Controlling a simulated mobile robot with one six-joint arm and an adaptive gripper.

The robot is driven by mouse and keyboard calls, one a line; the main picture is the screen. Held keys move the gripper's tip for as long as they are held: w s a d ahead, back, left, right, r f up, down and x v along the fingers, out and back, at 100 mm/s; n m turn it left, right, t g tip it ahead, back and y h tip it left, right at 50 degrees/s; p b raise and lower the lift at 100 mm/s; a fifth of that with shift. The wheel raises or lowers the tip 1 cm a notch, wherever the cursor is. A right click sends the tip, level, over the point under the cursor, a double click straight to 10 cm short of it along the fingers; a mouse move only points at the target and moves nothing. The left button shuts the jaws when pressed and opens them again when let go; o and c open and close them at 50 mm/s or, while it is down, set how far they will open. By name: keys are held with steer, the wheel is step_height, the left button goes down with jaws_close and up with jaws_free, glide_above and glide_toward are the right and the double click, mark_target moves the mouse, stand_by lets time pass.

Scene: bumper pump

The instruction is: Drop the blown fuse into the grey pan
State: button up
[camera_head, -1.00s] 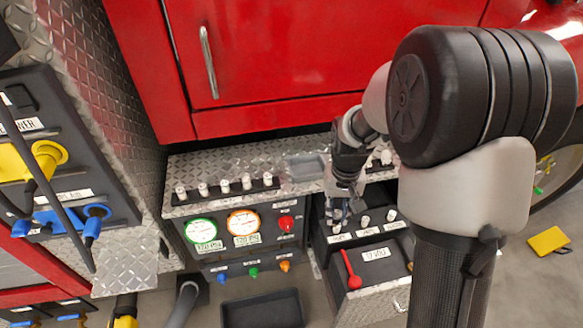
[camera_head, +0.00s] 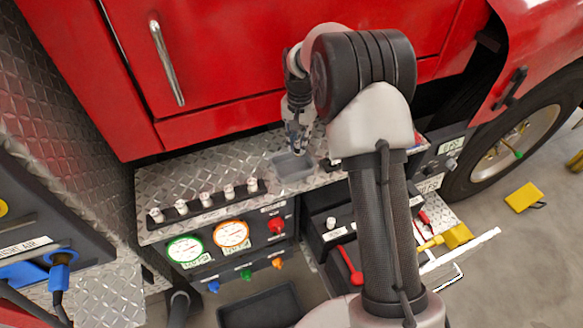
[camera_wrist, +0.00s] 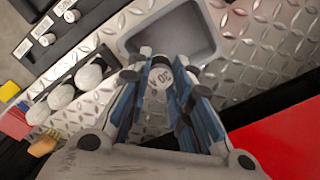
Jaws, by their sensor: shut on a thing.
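My gripper (camera_head: 296,148) is shut on a fuse with a pale body marked "30 A". The fuse (camera_wrist: 160,78) shows between the blue-sided fingers in the wrist view; I cannot tell from its look whether it is blown. The grey pan (camera_head: 290,170) is a small shallow tray on the diamond-plate ledge. It also shows in the wrist view (camera_wrist: 196,20), just beyond the fingertips. In the head view my gripper hangs at the pan's back edge; its exact height above the pan is hard to judge.
A row of white-capped fuses (camera_head: 205,199) stands on the ledge (camera_head: 160,182) left of the pan. Gauges (camera_head: 231,235) are below. The red truck body (camera_head: 220,70) rises behind. A dark tray (camera_head: 262,308) lies lower down. My arm hides part of the right-hand panel.

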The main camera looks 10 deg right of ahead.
mark_target(298, 150)
step_height(298, 150, down, 4)
steer(key=b, duration=0.2)
steer(key=shift+f+b, duration=0.15)
steer(key=shift+b, duration=0.2)
steer(key=o, duration=1)
steer(key=shift+c, duration=0.2)
step_height(298, 150, up, 12)
steer(key=shift+r, duration=0.1)
